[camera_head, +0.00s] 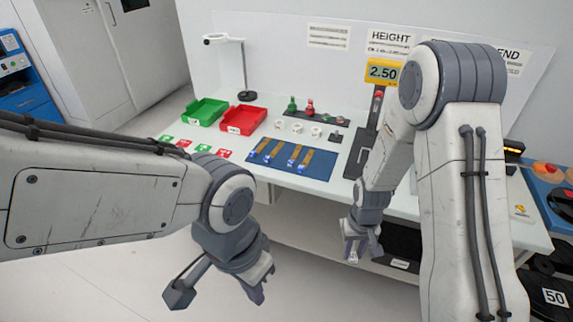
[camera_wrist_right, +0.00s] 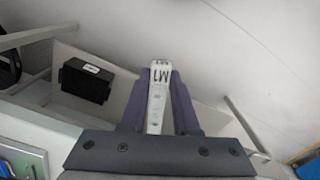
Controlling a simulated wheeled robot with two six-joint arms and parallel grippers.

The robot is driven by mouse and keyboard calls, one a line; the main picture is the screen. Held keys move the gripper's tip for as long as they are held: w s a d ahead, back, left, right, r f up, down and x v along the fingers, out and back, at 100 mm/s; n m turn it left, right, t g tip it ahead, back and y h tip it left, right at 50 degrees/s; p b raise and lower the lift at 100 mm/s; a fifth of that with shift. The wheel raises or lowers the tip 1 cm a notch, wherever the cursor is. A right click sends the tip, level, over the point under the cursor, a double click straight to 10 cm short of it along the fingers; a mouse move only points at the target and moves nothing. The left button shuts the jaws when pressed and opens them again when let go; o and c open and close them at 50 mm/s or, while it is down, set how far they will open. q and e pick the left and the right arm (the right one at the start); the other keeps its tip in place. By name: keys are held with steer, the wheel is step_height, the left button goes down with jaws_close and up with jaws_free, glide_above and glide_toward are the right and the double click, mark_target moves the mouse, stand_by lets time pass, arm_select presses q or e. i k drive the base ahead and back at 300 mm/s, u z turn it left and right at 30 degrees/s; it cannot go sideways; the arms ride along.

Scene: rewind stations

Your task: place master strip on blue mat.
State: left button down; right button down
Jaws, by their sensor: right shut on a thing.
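The master strip (camera_wrist_right: 159,95), a pale bar marked M1, is held between the fingers of my right gripper (camera_wrist_right: 160,84) in the right wrist view. In the head view my right gripper (camera_head: 354,247) hangs below and in front of the table's front edge; the strip is barely visible there. The blue mat (camera_head: 323,166) lies on the table near its front edge, up and left of my right gripper. Several brown strips (camera_head: 279,152) with blue-and-white ends lie on it. My left gripper (camera_head: 222,296) hangs low in front of the table, open and empty.
Red and green cards lie left of the mat. A black box (camera_wrist_right: 87,82) is below the table.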

mark_target(324, 164)
steer(key=u, duration=2.25)
steer(key=i, duration=0.25)
steer(key=z, duration=1.9)
steer(key=i, duration=1)
